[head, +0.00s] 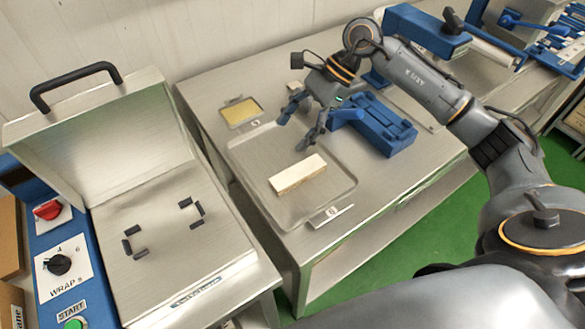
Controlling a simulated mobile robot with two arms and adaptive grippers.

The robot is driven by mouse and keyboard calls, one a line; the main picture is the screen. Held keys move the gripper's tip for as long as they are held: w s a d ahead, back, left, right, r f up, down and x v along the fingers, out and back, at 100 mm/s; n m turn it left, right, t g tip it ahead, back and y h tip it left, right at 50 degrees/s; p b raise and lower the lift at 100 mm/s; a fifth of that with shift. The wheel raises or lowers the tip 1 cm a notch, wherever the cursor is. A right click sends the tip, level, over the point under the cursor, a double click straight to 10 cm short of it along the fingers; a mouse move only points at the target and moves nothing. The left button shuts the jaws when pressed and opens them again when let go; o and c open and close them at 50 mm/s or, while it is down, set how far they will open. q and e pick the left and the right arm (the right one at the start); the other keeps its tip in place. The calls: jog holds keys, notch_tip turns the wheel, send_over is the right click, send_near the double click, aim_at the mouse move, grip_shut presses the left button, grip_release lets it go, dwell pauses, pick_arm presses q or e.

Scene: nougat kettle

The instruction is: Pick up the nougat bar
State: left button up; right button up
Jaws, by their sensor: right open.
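The nougat bar (298,175) is a pale cream block with a tan side. It lies flat in the front part of a shallow metal tray (335,200) on the steel table. My right gripper (296,137) is open and empty. In the picture it hangs above the back part of the tray, behind the bar and apart from it. The exact height of its fingers over the tray is hard to tell. My left gripper is not in view.
A blue fixture (385,125) stands right of the tray, close to my right gripper. A small yellow tray (241,112) lies at the back left. A wrapping machine (165,225) with a raised lid stands on the left.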

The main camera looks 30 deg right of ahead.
jog(key=d+h, duration=0.3)
jog(key=d, duration=0.4)
jog(key=p, duration=0.2)
send_over(301, 170)
jog(key=d, duration=0.3)
jog(key=shift+n+g, duration=0.3)
jog(key=shift+g, duration=0.1)
jog(key=f, duration=0.7)
jog(key=shift+w+d+f, duration=0.2)
jog(key=shift+w, duration=0.1)
jog(key=p+x, duration=0.1)
jog(key=x, duration=0.1)
jog(key=p+x, duration=0.1)
jog(key=x, duration=0.2)
jog(key=shift+s+a+p, duration=0.1)
jog(key=shift+a+p, duration=0.3)
jog(key=shift+a, duration=0.05)
jog(key=shift+f, duration=0.2)
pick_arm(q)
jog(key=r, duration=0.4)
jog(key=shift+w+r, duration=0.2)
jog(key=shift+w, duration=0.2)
pick_arm(e)
jog(key=shift+r, duration=0.1)
jog(key=c, duration=1.4)
